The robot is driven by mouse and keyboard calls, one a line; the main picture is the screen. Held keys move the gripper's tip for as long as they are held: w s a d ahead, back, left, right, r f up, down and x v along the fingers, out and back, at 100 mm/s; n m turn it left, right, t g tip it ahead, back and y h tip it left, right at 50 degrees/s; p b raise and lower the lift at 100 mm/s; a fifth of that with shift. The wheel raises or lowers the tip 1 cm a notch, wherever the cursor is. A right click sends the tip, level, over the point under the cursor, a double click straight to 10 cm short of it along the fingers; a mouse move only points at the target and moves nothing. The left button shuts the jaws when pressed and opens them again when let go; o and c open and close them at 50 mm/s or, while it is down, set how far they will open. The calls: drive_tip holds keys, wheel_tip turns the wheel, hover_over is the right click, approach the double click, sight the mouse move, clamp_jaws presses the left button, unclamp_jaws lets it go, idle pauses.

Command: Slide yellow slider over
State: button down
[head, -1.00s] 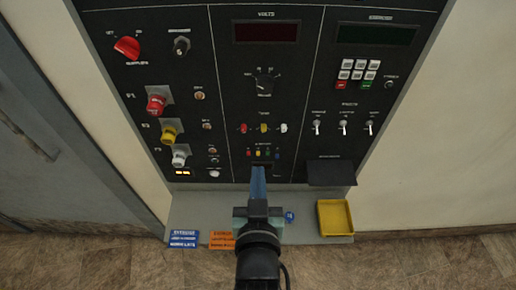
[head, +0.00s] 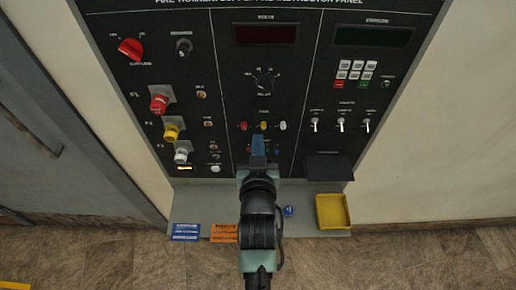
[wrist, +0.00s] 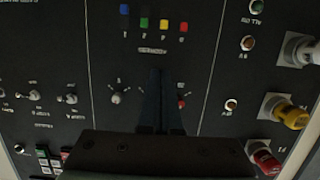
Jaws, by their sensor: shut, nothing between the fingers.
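A rotary knob (head: 264,83) is above the sliders. Red, yellow and white knobs (head: 172,130) stick out at left. A yellow tray (head: 333,211) and blue and orange cards (head: 224,232) lie on the shelf below.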

drive_tip(key=f, duration=0.4)
drive_tip(key=shift+w+p, duration=0.2)
drive_tip(key=shift+p, duration=0.15)
drive_tip(key=shift+f, duration=0.15)
drive_tip(key=shift+f+b, duration=0.85)
drive_tip(key=shift+b, duration=0.1)
drive_tip(key=s+r, duration=0.6)
drive_tip(key=s, duration=0.3)
drive_tip(key=shift+s+r, duration=0.25)
drive_tip(key=shift+s, duration=0.1)
